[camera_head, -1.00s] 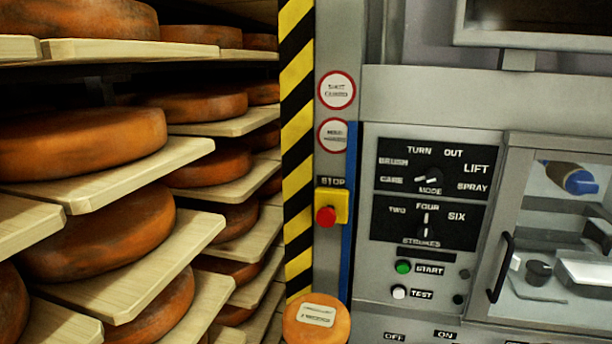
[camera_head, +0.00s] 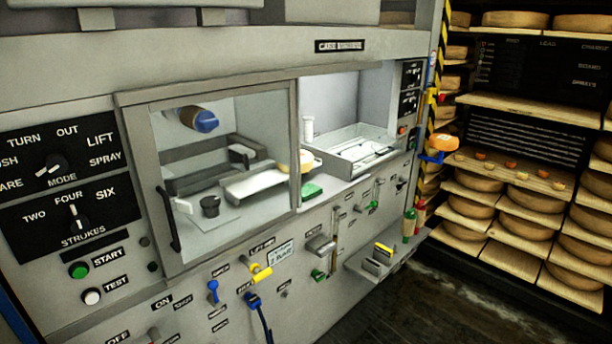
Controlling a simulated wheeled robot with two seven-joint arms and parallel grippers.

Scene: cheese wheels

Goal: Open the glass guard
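The glass guard (camera_head: 226,165) is a framed clear pane on the front of the grey machine. It covers the left bay, and a black vertical handle (camera_head: 168,210) is on its left side. Through the glass I see a blue-tipped brown cylinder (camera_head: 200,120), a pale tray and a small dark knob-like part (camera_head: 210,205). The bay to the right of the guard (camera_head: 345,140) stands open with no pane in front. Neither of my grippers is in view.
A control panel with mode and strokes dials (camera_head: 62,180) is left of the guard. Blue and yellow levers (camera_head: 258,273) stick out below it. A small ledge (camera_head: 375,262) juts out at lower right. Cheese shelves (camera_head: 530,215) stand beyond a dark floor (camera_head: 400,310).

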